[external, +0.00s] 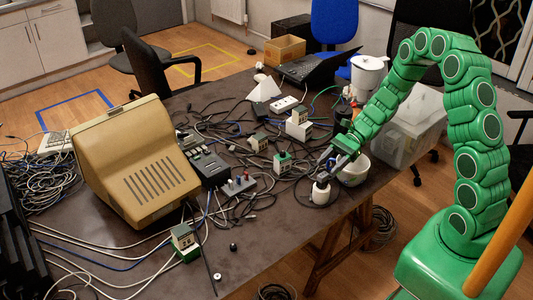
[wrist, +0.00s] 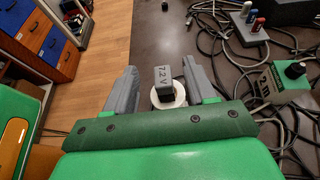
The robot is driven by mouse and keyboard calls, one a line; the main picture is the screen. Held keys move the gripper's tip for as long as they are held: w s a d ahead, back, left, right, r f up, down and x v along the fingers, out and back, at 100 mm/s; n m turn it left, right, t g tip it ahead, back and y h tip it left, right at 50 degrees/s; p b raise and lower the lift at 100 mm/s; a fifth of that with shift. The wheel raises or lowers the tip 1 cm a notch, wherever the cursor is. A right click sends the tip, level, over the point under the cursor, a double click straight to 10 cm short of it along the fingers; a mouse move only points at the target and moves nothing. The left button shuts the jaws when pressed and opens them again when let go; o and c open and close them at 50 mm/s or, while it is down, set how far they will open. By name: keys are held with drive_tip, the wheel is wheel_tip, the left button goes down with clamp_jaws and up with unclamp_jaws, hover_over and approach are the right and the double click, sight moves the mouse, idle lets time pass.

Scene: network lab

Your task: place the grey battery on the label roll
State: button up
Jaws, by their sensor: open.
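The grey battery (wrist: 163,74), marked "7.2 V", shows in the wrist view between the two grey fingers of my gripper (wrist: 158,68). The white label roll (wrist: 181,92) is directly below it, and the battery appears to stand on the roll. The fingers are spread, with a gap on each side of the battery. In the external view my gripper (external: 326,164) is low over the table's near right edge, just above the white roll (external: 320,194). The battery is small there and partly hidden by the fingers, so its exact contact with the roll is hard to see.
A power strip (external: 238,185) and many loose cables lie to the left. A beige monitor (external: 140,160) fills the left of the table. The front middle of the dark table (external: 275,235) is mostly clear.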

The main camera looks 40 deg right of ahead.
wheel_tip(320, 180, up, 5)
drive_tip(key=shift+r, duration=0.1)
idle(0.3)
drive_tip(key=s+a+r+n+g+h, duration=0.1)
drive_tip(key=s+r+n+g+h, duration=0.15)
drive_tip(key=s+r+n, duration=0.4)
drive_tip(key=s+a+r+n+g+h, duration=0.1)
drive_tip(key=s+r+n+h, duration=0.2)
drive_tip(key=s, duration=0.6)
drive_tip(key=s+d+r+n+t+h, duration=0.1)
drive_tip(key=s+d+r+n+h, duration=0.1)
drive_tip(key=s+d+n+h, duration=0.2)
drive_tip(key=s+d+r+n+h, duration=0.3)
drive_tip(key=s+d, duration=0.4)
drive_tip(key=s, duration=0.3)
drive_tip(key=shift+s+r+n+t+h, duration=0.15)
drive_tip(key=shift+s+n+t+h, duration=0.2)
drive_tip(key=shift+n, duration=0.4)
drive_tip(key=shift+w, duration=0.1)
